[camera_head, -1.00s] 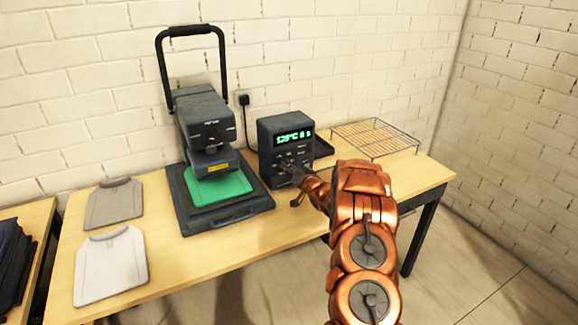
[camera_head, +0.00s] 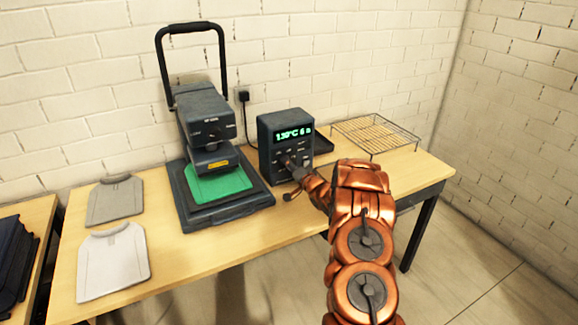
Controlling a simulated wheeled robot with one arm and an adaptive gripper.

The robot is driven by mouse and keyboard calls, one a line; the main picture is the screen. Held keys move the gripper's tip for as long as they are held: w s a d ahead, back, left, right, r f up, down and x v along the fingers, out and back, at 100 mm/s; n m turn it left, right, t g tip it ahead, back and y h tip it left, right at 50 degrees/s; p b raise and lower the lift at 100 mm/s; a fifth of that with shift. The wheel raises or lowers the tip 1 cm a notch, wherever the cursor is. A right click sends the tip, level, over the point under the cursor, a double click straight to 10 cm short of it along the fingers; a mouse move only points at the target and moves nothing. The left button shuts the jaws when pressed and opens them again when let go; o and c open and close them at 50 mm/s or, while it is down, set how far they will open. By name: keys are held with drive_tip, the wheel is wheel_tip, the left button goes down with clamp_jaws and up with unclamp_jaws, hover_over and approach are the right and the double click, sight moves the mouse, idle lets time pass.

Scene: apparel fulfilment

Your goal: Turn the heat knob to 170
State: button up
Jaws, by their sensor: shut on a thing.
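The dark control box (camera_head: 268,148) stands on the table to the right of the heat press. Its lit green display (camera_head: 293,133) reads about 139°C with a second small figure beside it; the digits are slightly blurred. My copper arm reaches in from the lower right. The heat press (camera_head: 207,130) has its black handle raised, and a green sheet (camera_head: 220,185) lies on its lower plate.
A wire rack (camera_head: 375,135) and a dark tray (camera_head: 322,143) lie to the right of and behind the box. A grey shirt (camera_head: 115,200) and a white shirt (camera_head: 113,262) lie flat at the left. Dark folded garments (camera_head: 14,262) sit on a side table. The table's front middle is clear.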

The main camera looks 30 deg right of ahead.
drive_tip(key=o, duration=1.1)
drive_tip(key=shift+o, duration=0.2)
drive_tip(key=s, duration=1.2)
drive_tip(key=shift+d, duration=0.15)
